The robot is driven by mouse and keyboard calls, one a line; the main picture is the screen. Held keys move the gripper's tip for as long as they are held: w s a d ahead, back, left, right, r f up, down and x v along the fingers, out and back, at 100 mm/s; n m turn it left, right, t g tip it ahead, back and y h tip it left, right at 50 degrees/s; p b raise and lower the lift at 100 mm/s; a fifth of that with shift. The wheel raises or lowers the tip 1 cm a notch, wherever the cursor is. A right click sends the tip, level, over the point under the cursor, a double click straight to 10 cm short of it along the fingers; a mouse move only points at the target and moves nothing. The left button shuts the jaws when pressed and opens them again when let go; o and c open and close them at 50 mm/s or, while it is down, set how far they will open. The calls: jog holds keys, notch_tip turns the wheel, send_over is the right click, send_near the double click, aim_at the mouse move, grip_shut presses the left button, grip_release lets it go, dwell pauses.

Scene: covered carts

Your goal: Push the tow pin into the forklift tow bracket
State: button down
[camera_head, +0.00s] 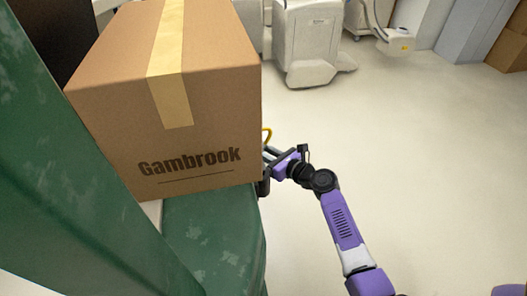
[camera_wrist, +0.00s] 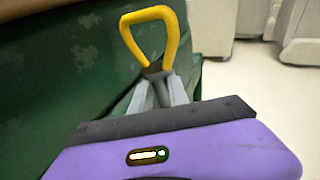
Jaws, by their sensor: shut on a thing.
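The tow pin shows in the wrist view as a yellow loop handle (camera_wrist: 133,45) on a dark shank. My gripper (camera_wrist: 160,90) is shut on the shank just below the loop, with a pale finger on each side. In the head view only part of the yellow loop (camera_head: 268,132) shows beside the carton's right edge, and my gripper (camera_head: 270,154) is partly hidden there. The forklift's green body (camera_head: 215,235) lies right beside the gripper. I cannot make out the tow bracket or the pin's lower end in either view, so I cannot tell whether they touch.
A large taped "Gambrook" carton (camera_head: 190,135) stands on the green body and blocks the head view left of my gripper. A green beam (camera_head: 70,150) crosses the left. Pale equipment (camera_head: 308,45) stands at the back. The floor (camera_head: 420,160) on the right is clear.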

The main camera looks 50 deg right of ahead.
aim_at(264, 172)
jog(key=shift+d+f+b, duration=0.1)
jog(key=shift+f+b, duration=0.25)
jog(key=shift+f, duration=0.2)
jog(key=shift+r, duration=0.2)
jog(key=shift+f+y+b, duration=0.3)
jog(key=shift+f+b, duration=0.15)
jog(key=shift+b, duration=0.55)
jog(key=shift+f+t+b, duration=0.1)
jog(key=shift+t+b, duration=0.2)
jog(key=shift+b, duration=0.25)
jog(key=shift+n, duration=0.3)
jog(key=shift+p, duration=0.3)
jog(key=shift+f+b, duration=3.8)
jog(key=shift+f, duration=0.85)
dwell(0.4)
